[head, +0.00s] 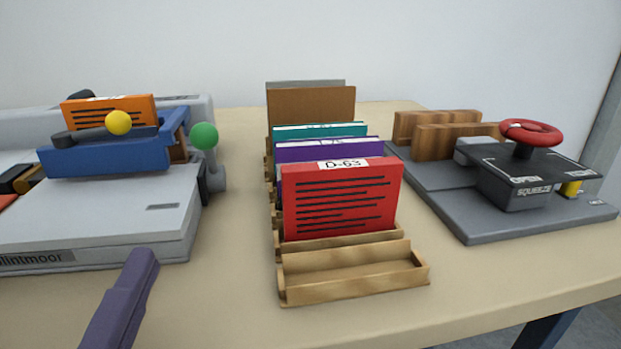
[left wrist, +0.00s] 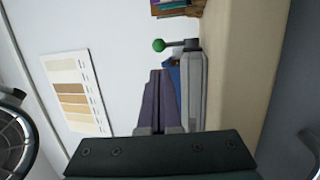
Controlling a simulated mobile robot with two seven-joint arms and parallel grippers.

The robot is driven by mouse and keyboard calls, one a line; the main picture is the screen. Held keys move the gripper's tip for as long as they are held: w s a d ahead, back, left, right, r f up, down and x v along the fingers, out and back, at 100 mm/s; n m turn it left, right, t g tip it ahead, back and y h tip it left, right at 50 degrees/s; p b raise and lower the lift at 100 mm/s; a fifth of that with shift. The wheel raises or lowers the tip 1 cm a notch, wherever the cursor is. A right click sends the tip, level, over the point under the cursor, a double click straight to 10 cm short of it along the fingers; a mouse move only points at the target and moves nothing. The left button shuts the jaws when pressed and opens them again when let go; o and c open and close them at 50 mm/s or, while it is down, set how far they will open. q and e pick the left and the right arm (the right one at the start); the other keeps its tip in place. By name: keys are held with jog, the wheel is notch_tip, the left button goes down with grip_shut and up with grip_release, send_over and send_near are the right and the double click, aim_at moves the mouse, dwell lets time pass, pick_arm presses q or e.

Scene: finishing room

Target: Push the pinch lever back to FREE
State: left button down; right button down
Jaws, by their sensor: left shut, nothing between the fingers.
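A grey machine (head: 110,215) lettered "lintmoor" stands at the left of the table. It carries a lever with a yellow ball (head: 118,123) lying over a blue block (head: 100,157), and a lever with a green ball (head: 204,136) standing up at its right side. No PINCH or FREE lettering is readable, so I cannot tell which is the pinch lever. The green ball (left wrist: 159,45) also shows in the left wrist view, beyond my fingertips. My left gripper (head: 143,262) is shut and empty, in front of the machine's front right corner, apart from both levers. My right gripper is out of view.
A wooden rack (head: 350,278) with upright coloured folders, a red one (head: 342,200) in front, stands right of the machine. A grey press (head: 465,215) with a red handwheel (head: 530,132) stands at the right. Bare tabletop lies between machine and rack.

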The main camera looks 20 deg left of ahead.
aim_at(200, 146)
pick_arm(q)
jog(key=shift+a, duration=0.15)
jog(key=shift+w+r, duration=0.15)
jog(key=shift+w, duration=0.05)
jog(key=p+x, duration=0.1)
jog(key=x, duration=1.2)
jog(key=shift+w+a, duration=0.15)
jog(key=shift+w, duration=0.15)
